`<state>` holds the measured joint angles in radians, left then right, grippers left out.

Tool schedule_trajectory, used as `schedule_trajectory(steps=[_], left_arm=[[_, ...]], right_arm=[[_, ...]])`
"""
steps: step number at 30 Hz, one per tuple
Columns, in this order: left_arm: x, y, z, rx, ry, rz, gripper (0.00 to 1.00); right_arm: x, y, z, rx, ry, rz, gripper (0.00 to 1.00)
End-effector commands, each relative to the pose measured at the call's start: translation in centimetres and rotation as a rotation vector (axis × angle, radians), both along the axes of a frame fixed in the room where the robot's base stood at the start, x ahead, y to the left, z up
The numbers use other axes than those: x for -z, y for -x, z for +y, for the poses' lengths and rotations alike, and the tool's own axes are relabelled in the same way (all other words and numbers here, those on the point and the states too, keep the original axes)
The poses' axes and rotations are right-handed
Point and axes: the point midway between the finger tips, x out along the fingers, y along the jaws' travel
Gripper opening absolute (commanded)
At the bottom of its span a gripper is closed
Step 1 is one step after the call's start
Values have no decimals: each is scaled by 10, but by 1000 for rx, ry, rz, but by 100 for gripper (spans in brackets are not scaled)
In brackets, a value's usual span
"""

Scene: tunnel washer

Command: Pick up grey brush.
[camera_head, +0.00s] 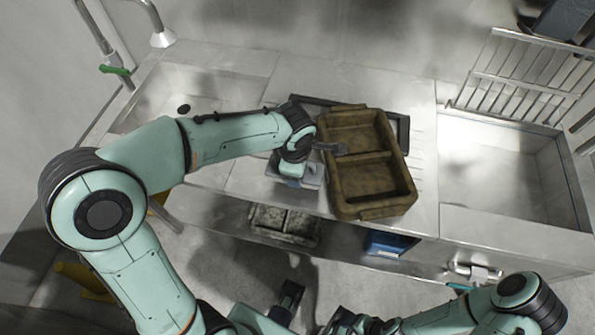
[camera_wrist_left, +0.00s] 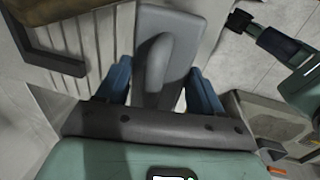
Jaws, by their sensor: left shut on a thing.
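The grey brush (camera_wrist_left: 155,70) is between the two blue fingers of my left gripper (camera_wrist_left: 160,88) in the left wrist view. It has a flat grey body with a rounded raised grip. In the head view my left gripper (camera_head: 292,172) is shut on it over the counter's front part, just left of the brown crate. The gripper and wrist partly hide the brush (camera_head: 311,174) there. My right arm (camera_head: 440,318) is low at the right of the head view, away from the brush. Its finger opening cannot be made out.
The brown two-compartment crate (camera_head: 344,187) stands on a dark tray (camera_head: 403,128) right of my left gripper. Sink basins lie left (camera_head: 150,100) and right (camera_head: 500,180). A wire rack (camera_head: 525,75) stands behind the right basin. A grey bin (camera_head: 285,224) and blue box (camera_head: 388,243) sit below.

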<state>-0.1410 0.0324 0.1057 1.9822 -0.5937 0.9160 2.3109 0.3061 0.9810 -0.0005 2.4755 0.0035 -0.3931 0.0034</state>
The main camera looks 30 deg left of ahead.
Motion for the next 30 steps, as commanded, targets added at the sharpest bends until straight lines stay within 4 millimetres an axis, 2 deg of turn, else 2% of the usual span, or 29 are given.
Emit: schedule_trajectory(steps=[1,9,15,21,30], left_arm=[[-14,-1,0,-1,2,-7,31],[-84,-1,0,0,2,-7,31],[-131,-1,0,1,2,-5,31],[-155,0,-1,0,1,-3,31],[-160,0,0,0,0,0,31]], right_arm=[[-2,0,0,-1,-1,2,53],[-11,2,0,-3,-1,12,53],[-20,0,0,-3,-1,9,53],[-24,-2,0,-2,-2,7,53],[-24,-2,0,-2,-2,7,53]])
